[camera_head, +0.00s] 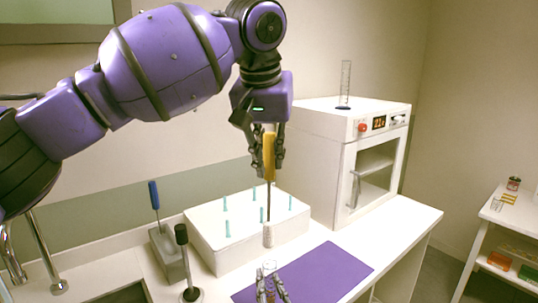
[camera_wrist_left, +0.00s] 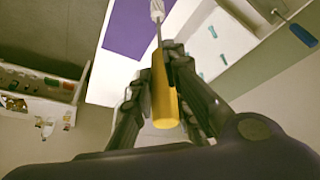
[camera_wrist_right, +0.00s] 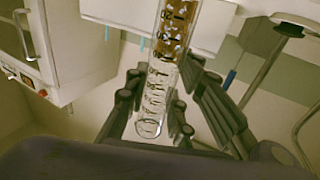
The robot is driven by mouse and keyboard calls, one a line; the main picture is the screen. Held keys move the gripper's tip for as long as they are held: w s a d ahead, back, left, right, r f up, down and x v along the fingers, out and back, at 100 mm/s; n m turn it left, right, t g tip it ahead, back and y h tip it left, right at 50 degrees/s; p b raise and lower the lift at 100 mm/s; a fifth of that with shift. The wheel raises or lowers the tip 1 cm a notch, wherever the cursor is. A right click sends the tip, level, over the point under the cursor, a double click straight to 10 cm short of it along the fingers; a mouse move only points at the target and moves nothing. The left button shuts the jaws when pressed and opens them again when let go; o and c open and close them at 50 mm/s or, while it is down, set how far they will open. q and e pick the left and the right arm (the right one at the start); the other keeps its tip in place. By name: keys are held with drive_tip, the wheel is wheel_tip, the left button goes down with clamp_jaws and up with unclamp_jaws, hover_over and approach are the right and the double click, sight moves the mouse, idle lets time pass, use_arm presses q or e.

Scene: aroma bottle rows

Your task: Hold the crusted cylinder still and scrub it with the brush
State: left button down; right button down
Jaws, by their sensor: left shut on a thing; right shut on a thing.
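A brush hangs upright from my left gripper (camera_head: 269,160), its yellow handle (camera_head: 268,150) held between the shut fingers. Its white bristle head (camera_head: 268,236) points down on a thin stem. The brush handle also shows in the left wrist view (camera_wrist_left: 163,100). My right gripper (camera_head: 271,287) is low in the head view, shut on the clear graduated cylinder (camera_head: 269,268).
A purple mat (camera_head: 318,272) lies on the white counter. Behind stands a white box (camera_head: 208,237) with several teal pegs. An oven (camera_head: 335,150) with another cylinder (camera_head: 345,82) on top is at right. A blue-handled tool (camera_head: 154,195) and a black-topped stand (camera_head: 181,235) are at left.

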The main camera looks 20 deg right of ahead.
sight(271, 243)
use_arm(q)
drive_tip(key=shift+f, duration=1.9)
drive_tip(key=shift+f, duration=0.45)
drive_tip(key=shift+s+f, duration=0.1)
drive_tip(key=shift+f, duration=1.4)
drive_tip(key=shift+f, duration=0.2)
drive_tip(key=shift+f, duration=6.15)
drive_tip(key=shift+r, duration=0.1)
drive_tip(key=shift+d+r, duration=0.1)
drive_tip(key=shift+r, duration=2.1)
drive_tip(key=shift+f, duration=0.15)
